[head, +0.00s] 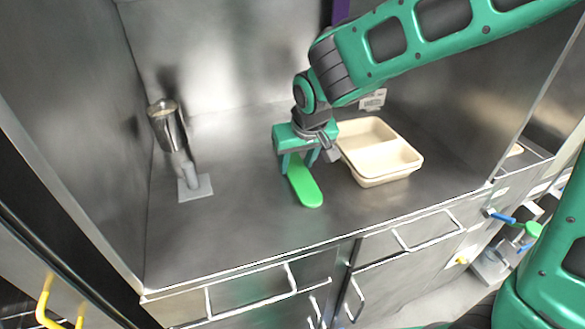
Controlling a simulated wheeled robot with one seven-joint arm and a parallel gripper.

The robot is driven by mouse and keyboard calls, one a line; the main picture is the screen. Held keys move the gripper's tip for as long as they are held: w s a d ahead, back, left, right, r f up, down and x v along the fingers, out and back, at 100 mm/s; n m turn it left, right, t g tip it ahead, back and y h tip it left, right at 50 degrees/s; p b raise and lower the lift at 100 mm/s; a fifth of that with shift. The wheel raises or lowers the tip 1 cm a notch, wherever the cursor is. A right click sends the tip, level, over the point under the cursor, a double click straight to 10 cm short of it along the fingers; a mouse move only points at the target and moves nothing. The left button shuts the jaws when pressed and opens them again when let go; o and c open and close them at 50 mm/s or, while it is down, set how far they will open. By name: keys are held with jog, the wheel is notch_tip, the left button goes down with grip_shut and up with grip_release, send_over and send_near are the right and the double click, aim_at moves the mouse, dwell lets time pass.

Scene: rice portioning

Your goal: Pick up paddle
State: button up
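The paddle (304,186) is a flat, bright green piece in the head view, near the middle of the steel counter. Its rounded end points toward the counter's front edge. Its other end is hidden beneath my gripper. My gripper (299,169) is directly over the far part of the paddle, pointing down, with its green fingers at the paddle's sides. I cannot tell whether the fingers touch it or whether it lies on the counter or is slightly raised.
A beige two-compartment tray (366,179) stands close to the right of my gripper. A metal cup on a grey stand (196,188) is at the left. Steel walls enclose the counter (240,225) at the back and left. The front left of the counter is clear.

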aim_at(296, 170)
jog(key=c, duration=0.3)
jog(key=shift+r, duration=0.1)
jog(key=shift+r, duration=0.3)
notch_tip(296, 170, up, 4)
jog(key=shift+s+a+f, duration=0.1)
jog(key=s+a+r, duration=0.1)
jog(key=s+r, duration=0.1)
jog(key=s, duration=0.1)
jog(key=s+a+r, duration=0.1)
jog(key=s+r, duration=0.1)
jog(key=s, duration=0.2)
jog(key=s+a+r, duration=0.1)
jog(key=s+r, duration=0.1)
jog(key=s, duration=0.1)
jog(key=shift+s+a+r, duration=0.2)
jog(key=shift+s+a, duration=0.15)
jog(key=shift+s, duration=0.05)
